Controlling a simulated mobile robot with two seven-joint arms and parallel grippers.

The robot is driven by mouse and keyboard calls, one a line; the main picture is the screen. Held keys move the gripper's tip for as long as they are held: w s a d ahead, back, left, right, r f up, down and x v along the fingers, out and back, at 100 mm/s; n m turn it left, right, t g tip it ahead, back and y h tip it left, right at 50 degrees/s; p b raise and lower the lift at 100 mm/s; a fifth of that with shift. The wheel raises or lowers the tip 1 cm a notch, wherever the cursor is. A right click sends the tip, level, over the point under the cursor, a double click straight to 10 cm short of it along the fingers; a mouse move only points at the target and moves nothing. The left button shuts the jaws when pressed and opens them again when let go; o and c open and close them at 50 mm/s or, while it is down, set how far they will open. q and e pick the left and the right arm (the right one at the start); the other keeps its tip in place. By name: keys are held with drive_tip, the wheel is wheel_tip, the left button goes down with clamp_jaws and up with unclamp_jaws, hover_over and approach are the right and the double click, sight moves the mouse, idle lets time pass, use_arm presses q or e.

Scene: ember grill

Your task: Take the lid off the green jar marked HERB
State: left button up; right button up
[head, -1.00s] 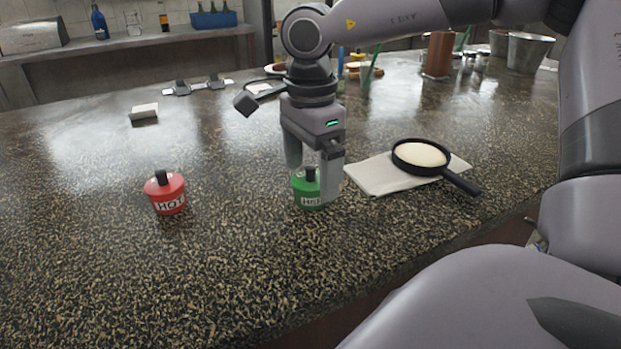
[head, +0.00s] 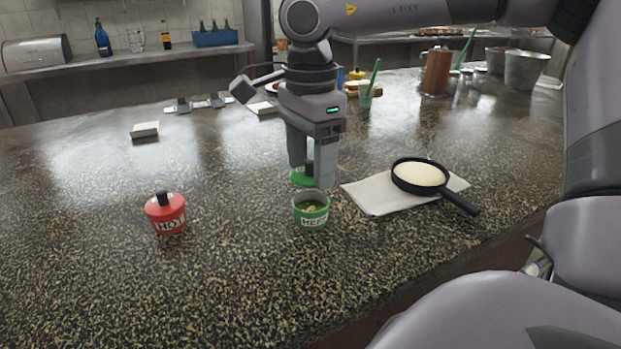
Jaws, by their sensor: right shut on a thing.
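The green jar (head: 311,222) with its white HERB label stands upright and open on the dark speckled counter, its greenish contents showing. Its green lid (head: 299,179) with a black knob is apart from it, above and behind its rim in the picture. My right gripper (head: 310,178) points down and is shut on the lid by its knob; the near finger partly hides the knob and lid. My left gripper does not show.
A red jar (head: 166,214) marked HOT, with its lid on, stands to the left. A black pan (head: 420,173) with a pale round in it rests on a white cloth (head: 382,201) at right. The counter front is clear.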

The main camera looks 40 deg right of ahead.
sight(310, 160)
wheel_tip(310, 160, up, 16)
drive_tip(key=p, duration=0.2)
drive_tip(key=shift+f, duration=0.25)
drive_tip(key=shift+a, duration=0.1)
